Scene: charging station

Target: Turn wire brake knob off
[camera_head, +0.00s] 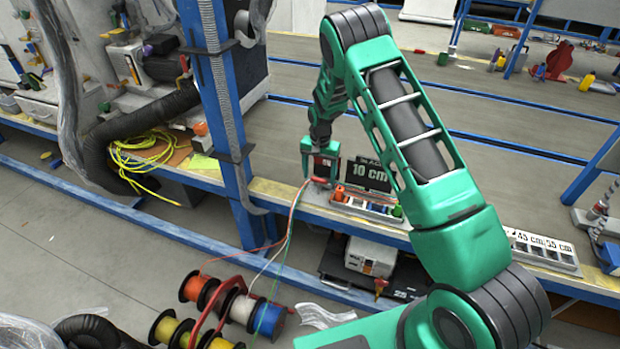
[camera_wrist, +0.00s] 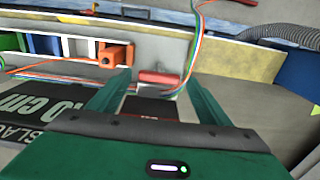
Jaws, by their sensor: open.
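My gripper (camera_wrist: 157,88) is open, its two green fingers spread and reaching toward the bench's front edge. A small red cylindrical piece (camera_wrist: 160,77) shows just beyond and between the fingertips, apparently the wire brake knob; nothing is gripped. Its exact on or off setting cannot be told. Coloured wires (camera_wrist: 192,45) run beside it on the right. In the head view my gripper (camera_head: 320,170) points down at the bench edge, near the red piece (camera_head: 320,181), which it partly hides. Wires (camera_head: 291,215) hang from there toward the spools (camera_head: 240,309).
An orange block (camera_wrist: 113,54) and a row of coloured bins (camera_wrist: 45,45) lie left of the fingers in the wrist view. A black "10 cm" sign (camera_head: 370,175) stands right of my gripper. A blue post (camera_head: 228,120) rises to the left. The bench behind is mostly clear.

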